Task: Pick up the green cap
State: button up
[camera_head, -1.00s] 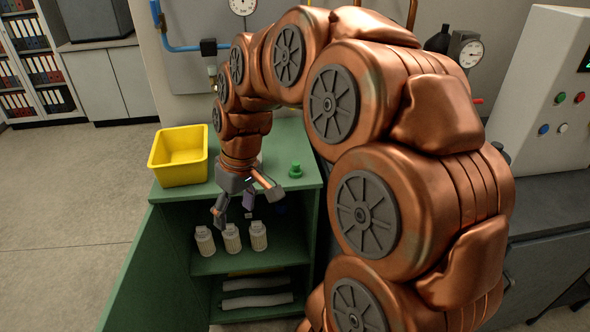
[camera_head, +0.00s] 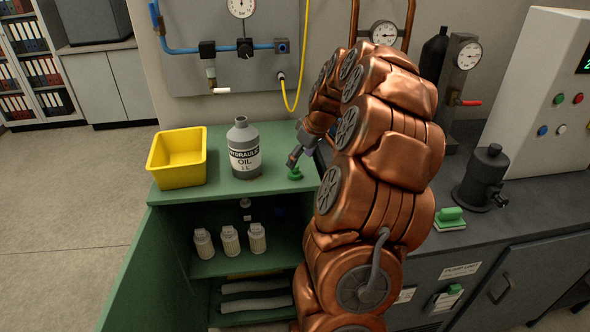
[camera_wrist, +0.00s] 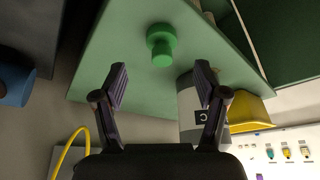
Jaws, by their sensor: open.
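The green cap (camera_head: 295,174) sits on the green cabinet top near its right edge, just right of the grey hydraulic oil bottle (camera_head: 244,160). In the wrist view the cap (camera_wrist: 161,46) stands ahead of the fingertips, roughly centred between them. My gripper (camera_head: 292,162) is just above the cap in the head view and partly overlaps it. In the wrist view my gripper (camera_wrist: 161,76) has its two fingers spread wide, with nothing between them.
A yellow bin (camera_head: 178,180) stands at the left of the cabinet top (camera_head: 222,191). The bottle is close left of the gripper. Several pale canisters stand on the shelf below. A dark bench with a black device (camera_head: 484,178) is on the right.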

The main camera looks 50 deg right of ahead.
aim_at(295, 171)
jog(key=shift+p+x, duration=1.15)
jog(key=shift+x, duration=1.55)
jog(key=shift+a, duration=0.1)
jog(key=shift+c, duration=0.4)
jog(key=c, duration=0.7)
